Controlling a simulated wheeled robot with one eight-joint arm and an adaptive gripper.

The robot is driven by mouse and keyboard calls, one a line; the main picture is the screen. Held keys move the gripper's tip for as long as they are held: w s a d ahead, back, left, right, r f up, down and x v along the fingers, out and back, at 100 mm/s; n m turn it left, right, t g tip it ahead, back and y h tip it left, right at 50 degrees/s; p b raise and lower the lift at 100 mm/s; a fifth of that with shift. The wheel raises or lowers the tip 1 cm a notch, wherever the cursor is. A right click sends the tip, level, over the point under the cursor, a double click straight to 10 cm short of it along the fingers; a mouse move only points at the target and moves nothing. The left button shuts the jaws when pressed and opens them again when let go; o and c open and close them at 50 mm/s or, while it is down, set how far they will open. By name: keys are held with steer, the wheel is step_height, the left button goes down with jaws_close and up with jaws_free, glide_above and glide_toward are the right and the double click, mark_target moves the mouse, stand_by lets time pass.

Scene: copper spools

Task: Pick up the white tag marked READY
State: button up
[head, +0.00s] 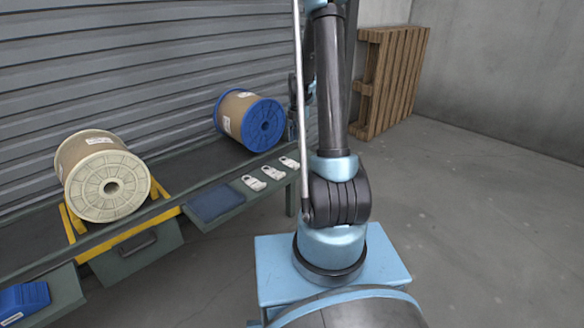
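Three small white tags lie in a row on the bench ledge in the head view: a left tag (254,182), a middle tag (272,172) and a right tag (289,162). Their lettering is too small to read, so I cannot tell which one is marked READY. My arm stands to the right of the tags and rises out of the top of the picture. A part of my arm's far end shows behind the upright links, above and beyond the tags. My gripper's fingers are mostly hidden there, and whether they are open cannot be seen.
A cream-flanged spool (107,188) rests on a yellow cradle (160,190). A blue-flanged spool (263,125) lies farther back on the bench. A dark blue pad (215,203) is left of the tags. A blue object (24,300) sits lower left. A wooden pallet (392,80) leans at the wall. The right floor is clear.

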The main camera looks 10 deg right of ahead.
glide_above(297, 165)
step_height(297, 165, down, 8)
steer(key=shift+r, duration=0.1)
steer(key=shift+s+a+f, duration=0.15)
steer(key=shift+f, duration=2.6)
jaws_close()
